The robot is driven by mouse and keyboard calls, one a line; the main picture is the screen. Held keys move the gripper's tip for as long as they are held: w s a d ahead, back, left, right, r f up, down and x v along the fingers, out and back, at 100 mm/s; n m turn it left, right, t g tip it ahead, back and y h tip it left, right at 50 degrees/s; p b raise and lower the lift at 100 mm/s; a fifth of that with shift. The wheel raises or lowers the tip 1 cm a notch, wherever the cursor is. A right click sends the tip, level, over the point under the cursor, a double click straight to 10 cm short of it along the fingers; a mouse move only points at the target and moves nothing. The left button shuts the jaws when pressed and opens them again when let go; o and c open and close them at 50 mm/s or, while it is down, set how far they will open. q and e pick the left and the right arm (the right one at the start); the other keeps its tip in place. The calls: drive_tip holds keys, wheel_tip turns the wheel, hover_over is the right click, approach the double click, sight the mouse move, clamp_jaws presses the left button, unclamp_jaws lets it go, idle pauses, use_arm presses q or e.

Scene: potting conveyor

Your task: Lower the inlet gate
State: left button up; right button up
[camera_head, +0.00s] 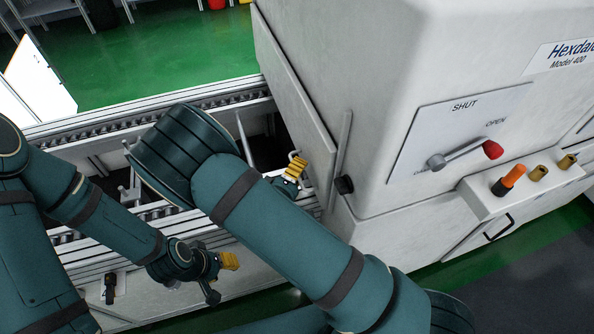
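The white machine (400,60) fills the right half of the head view. A flat pale panel (290,75), which looks like the inlet gate, covers its left side above the conveyor opening. My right gripper (296,168) has yellow finger pads and is at the opening, below the panel's lower edge. A small pale hooked part shows beside its fingertips; I cannot tell whether they touch it. My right forearm hides the rest of that gripper. My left gripper (229,261), also with yellow pads, is low over the conveyor's near side, apart from the panel. Its finger gap is unclear.
The conveyor (90,125) runs from the left into the machine. A lever with a red knob (492,150) sits on a SHUT/OPEN plate (465,107). An orange-topped switch (509,180) and brass knobs (538,173) stand on a ledge. A black knob (344,184) is near the opening.

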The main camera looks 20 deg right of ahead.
drive_tip(key=shift+a, duration=0.1)
drive_tip(key=v, duration=1.2)
drive_tip(key=shift+r, duration=0.1)
